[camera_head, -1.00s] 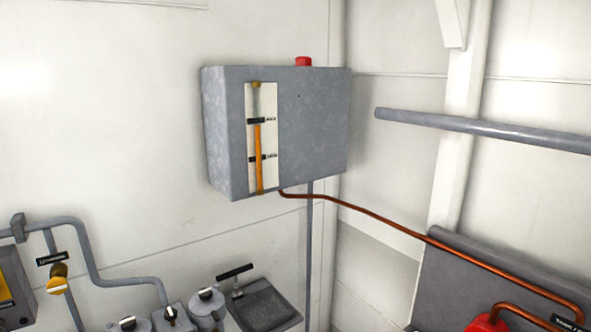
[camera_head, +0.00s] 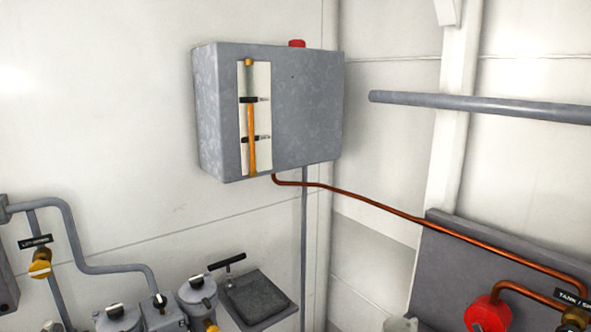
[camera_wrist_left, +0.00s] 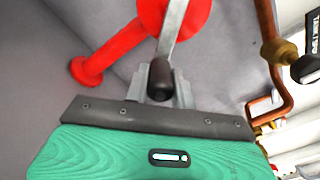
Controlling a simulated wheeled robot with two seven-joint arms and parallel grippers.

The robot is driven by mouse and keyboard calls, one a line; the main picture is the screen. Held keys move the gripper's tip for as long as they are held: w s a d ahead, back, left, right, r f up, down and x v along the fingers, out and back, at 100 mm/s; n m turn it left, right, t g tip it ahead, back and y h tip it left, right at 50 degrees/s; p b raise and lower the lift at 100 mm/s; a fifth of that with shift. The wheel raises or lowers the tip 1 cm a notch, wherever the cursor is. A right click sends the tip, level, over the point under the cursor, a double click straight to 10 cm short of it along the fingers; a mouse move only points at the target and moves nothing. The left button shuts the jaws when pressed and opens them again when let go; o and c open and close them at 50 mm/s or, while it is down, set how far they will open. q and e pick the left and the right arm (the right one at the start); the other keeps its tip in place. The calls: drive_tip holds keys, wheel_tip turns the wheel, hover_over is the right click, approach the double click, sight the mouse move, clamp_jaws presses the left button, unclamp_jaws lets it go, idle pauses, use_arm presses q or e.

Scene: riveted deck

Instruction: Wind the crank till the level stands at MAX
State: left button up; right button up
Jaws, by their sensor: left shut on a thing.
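The grey box (camera_head: 300,115) on the wall carries a white gauge strip (camera_head: 262,88). Its orange column (camera_head: 252,135) rises from the bottom up to the upper black marker (camera_head: 249,100); the lettering beside both markers is too small to read. A red pump body (camera_head: 487,315) shows at the lower right; in the left wrist view its red parts (camera_wrist_left: 95,65) fill the top. A flat grey crank arm (camera_wrist_left: 175,30) ends in a dark crank handle (camera_wrist_left: 160,80). My left gripper (camera_wrist_left: 160,88) is shut on this handle. My right gripper is not in view.
A copper pipe (camera_head: 370,207) runs from the box to the pump's grey panel (camera_head: 440,270). A grey bar (camera_head: 480,105) sticks out at the right.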

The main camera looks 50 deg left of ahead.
use_arm(q)
drive_tip(key=a+f, duration=0.1)
drive_tip(key=a, duration=0.7)
drive_tip(key=shift+f, duration=0.25)
drive_tip(key=shift+a+f, duration=0.15)
drive_tip(key=shift+f, duration=0.05)
idle(0.7)
drive_tip(key=o, duration=1)
drive_tip(key=shift+w+a, duration=0.1)
drive_tip(key=shift+a, duration=0.05)
drive_tip(key=o, duration=0.8)
drive_tip(key=shift+r, duration=0.2)
drive_tip(key=shift+o, duration=0.8)
drive_tip(key=shift+d+r, duration=0.1)
drive_tip(key=shift+d, duration=0.1)
